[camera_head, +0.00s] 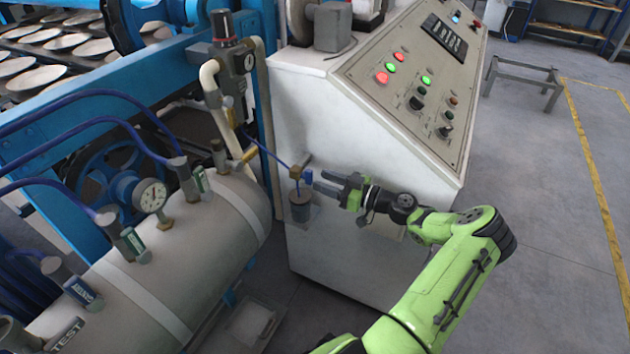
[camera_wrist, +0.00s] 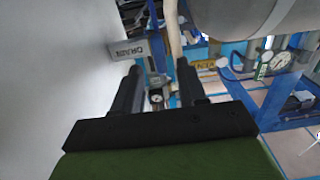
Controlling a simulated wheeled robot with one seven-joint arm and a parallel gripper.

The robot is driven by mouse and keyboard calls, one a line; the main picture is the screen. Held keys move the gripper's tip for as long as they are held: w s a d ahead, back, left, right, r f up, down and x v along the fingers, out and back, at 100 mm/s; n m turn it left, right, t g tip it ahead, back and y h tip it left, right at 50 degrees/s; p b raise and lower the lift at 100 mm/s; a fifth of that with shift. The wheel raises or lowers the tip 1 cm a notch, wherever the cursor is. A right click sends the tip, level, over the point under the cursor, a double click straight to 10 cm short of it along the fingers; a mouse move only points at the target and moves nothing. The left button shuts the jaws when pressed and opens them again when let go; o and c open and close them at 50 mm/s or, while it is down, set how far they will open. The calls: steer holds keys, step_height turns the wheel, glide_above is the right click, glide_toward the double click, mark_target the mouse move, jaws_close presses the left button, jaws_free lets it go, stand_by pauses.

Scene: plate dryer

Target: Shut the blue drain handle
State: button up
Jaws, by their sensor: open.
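The small blue drain handle (camera_head: 308,177) sits on a brass fitting (camera_head: 295,172) above a small grey cylinder (camera_head: 300,207), beside the white front of the control cabinet. My gripper (camera_head: 320,181) is open just to the right of the handle, its two fingers pointing left towards it. I cannot tell whether the fingers touch it. In the wrist view, my gripper (camera_wrist: 160,70) shows two dark fingers apart, with the drain fitting (camera_wrist: 157,96) between them. A grey tag reading DRAIN (camera_wrist: 128,49) is by the left finger. The handle's exact angle is unclear.
The control cabinet (camera_head: 350,270) stands close behind my arm. A grey tank (camera_head: 190,255) with a gauge (camera_head: 151,195) and tagged valves lies to the left. A thin blue hose (camera_head: 268,149) runs to the fitting.

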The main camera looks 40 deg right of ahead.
mark_target(307, 177)
steer(key=x, duration=0.3)
steer(key=shift+w, duration=0.35)
jaws_close()
